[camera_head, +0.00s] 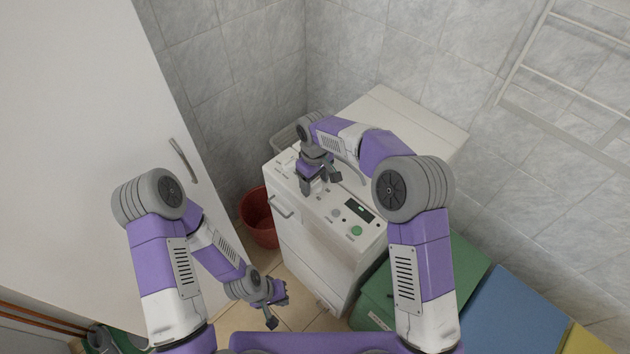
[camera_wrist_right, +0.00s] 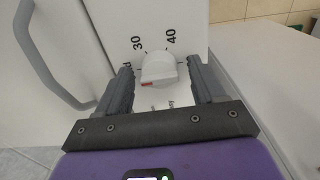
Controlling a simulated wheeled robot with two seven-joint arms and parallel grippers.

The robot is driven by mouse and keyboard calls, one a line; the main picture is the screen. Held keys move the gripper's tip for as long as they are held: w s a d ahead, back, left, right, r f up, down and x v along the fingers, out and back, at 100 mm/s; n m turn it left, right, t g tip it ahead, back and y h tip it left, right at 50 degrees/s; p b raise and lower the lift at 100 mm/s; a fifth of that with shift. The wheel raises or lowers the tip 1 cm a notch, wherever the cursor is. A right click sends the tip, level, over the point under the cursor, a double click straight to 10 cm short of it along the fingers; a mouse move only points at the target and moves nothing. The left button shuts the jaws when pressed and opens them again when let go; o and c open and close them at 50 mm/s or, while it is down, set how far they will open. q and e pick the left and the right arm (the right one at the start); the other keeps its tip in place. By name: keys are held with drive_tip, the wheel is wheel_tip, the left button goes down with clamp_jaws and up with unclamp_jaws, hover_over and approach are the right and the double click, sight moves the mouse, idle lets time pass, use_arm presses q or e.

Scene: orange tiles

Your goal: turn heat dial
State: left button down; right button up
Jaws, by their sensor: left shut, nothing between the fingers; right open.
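The heat dial (camera_wrist_right: 160,68) is a white round knob with a small red mark at its lower left edge. It shows in the right wrist view, on a white panel with the numbers 30 and 40 above it. My right gripper (camera_head: 320,187) is open over the control panel of the white washing machine (camera_head: 312,240). In the wrist view its two fingers stand on either side of the dial, with small gaps visible. The gripper covers the dial in the head view. My left gripper (camera_head: 275,310) is shut and empty, low over the floor in front of the machine.
The panel also has a dark display (camera_head: 359,210) and a green button (camera_head: 356,231). A door handle (camera_head: 281,207) is on the machine's left. A red bucket (camera_head: 259,218) stands left of it, green (camera_head: 375,300) and blue (camera_head: 530,310) boxes to its right. A white cabinet (camera_head: 80,130) is at left.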

drive_tip(key=c, duration=1.1)
drive_tip(key=shift+o, duration=0.2)
drive_tip(key=shift+m, duration=0.3)
drive_tip(key=m+p, duration=0.1)
drive_tip(key=m, duration=0.4)
drive_tip(key=shift+p, duration=0.35)
drive_tip(key=m+p, duration=0.1)
drive_tip(key=m, duration=0.5)
drive_tip(key=shift+m, duration=0.4)
drive_tip(key=m+p, duration=0.2)
drive_tip(key=m, duration=0.4)
drive_tip(key=shift+m+p, duration=0.8)
drive_tip(key=shift+m, duration=1.9)
